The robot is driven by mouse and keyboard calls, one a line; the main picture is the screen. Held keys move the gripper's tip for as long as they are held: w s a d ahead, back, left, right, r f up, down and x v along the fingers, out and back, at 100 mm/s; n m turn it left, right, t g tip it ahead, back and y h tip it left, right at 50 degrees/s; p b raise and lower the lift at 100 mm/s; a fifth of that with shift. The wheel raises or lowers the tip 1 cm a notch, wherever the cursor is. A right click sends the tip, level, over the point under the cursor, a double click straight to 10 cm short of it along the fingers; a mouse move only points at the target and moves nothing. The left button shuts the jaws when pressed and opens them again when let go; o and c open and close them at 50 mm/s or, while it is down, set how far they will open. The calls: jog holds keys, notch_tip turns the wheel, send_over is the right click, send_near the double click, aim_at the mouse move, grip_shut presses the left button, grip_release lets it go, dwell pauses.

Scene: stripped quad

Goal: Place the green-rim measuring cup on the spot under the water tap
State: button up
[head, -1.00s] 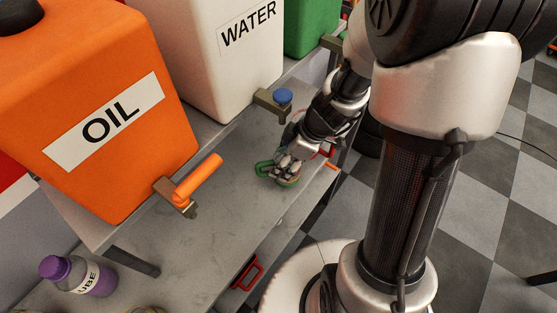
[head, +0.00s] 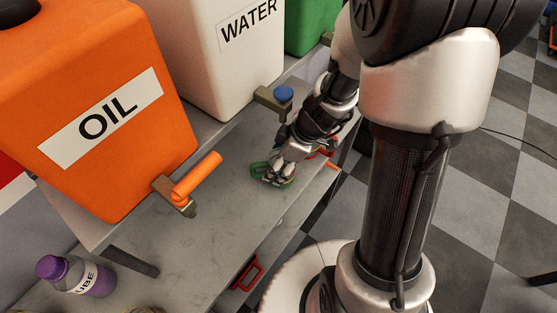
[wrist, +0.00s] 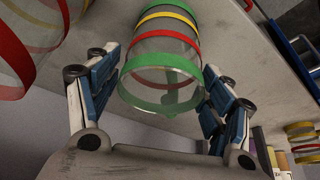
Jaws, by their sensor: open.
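The green-rim measuring cup (wrist: 160,96) is clear, with green, red and yellow bands, and stands between my fingers in the wrist view. In the head view its green handle (head: 259,169) shows left of my gripper (head: 277,174), which hides most of the cup. My gripper, also in the wrist view (wrist: 160,98), is open, with one finger on each side of the cup. I cannot tell whether either finger touches it. The water tap (head: 273,99), with a blue knob, juts from the white WATER container (head: 225,60), up and behind the gripper. The spot under it is not clearly marked.
A red-rimmed clear cup (wrist: 22,50) stands close on the left in the wrist view. The orange OIL container (head: 110,140) has a tap (head: 190,185) over the grey shelf (head: 215,210). A purple-capped bottle (head: 75,275) stands at front left. The shelf between is clear.

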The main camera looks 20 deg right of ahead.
jog(key=shift+r, duration=0.1)
jog(key=shift+r+p, duration=0.3)
jog(key=shift+p, duration=0.05)
jog(key=s+d, duration=0.6)
jog(key=d, duration=0.4)
jog(key=s+a+r+m+h, duration=0.1)
jog(key=s+a+r+m, duration=0.2)
jog(key=r, duration=0.4)
jog(key=s+a+r+m+t+h, duration=0.1)
jog(key=s+a+r+m, duration=0.2)
jog(key=r, duration=0.4)
jog(key=s+a+r+m+t+h, duration=0.1)
jog(key=s+a+r+m, duration=0.2)
jog(key=r, duration=0.4)
jog(key=s+m, duration=0.1)
jog(key=m, duration=0.1)
jog(key=shift+s+m+h+b, duration=0.25)
jog(key=shift+m+h+b, duration=0.05)
jog(key=shift+m+h, duration=0.1)
